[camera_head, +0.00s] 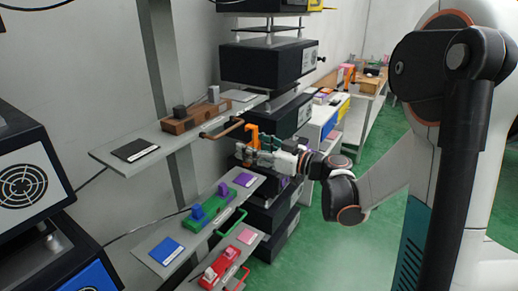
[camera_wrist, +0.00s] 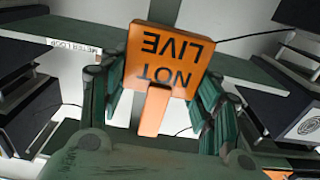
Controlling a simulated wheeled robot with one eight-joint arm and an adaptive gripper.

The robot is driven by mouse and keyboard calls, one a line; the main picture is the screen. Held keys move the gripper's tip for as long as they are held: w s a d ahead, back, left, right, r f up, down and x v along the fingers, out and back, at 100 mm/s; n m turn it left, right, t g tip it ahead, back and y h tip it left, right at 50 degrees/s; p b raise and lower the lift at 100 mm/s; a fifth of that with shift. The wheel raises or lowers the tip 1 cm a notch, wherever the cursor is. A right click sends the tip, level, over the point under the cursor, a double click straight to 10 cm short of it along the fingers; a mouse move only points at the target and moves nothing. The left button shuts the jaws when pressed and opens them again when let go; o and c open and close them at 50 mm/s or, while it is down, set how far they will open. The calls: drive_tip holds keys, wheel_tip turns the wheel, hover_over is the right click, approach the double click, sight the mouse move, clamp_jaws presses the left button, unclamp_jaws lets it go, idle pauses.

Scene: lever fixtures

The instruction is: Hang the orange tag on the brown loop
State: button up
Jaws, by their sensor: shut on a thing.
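The orange tag (camera_head: 252,134) stands upright in my gripper (camera_head: 250,155), just right of the brown loop. In the wrist view the tag (camera_wrist: 172,52) reads "NOT LIVE" upside down, with its orange stem (camera_wrist: 153,110) between the dark green fingers (camera_wrist: 155,95). My gripper is shut on the tag. The brown loop (camera_head: 226,129) sticks out from the front of a brown block (camera_head: 190,121) on the upper shelf. The tag's top is near the loop's right end; I cannot tell whether they touch. The loop cannot be made out in the wrist view.
The upper shelf (camera_head: 117,160) also bears a dark plate (camera_head: 135,150). Lower shelves carry a green fixture with a green loop (camera_head: 232,222) and a red fixture (camera_head: 222,268). Black equipment boxes (camera_head: 262,62) stand behind my gripper. Green floor (camera_head: 300,245) is clear at right.

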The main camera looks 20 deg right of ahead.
drive_tip(key=f+x, duration=0.1)
drive_tip(key=x, duration=0.7)
drive_tip(key=shift+f+b, duration=0.2)
drive_tip(key=shift+b, duration=0.15)
idle(0.4)
drive_tip(key=o, duration=1.1)
drive_tip(key=shift+s, duration=0.1)
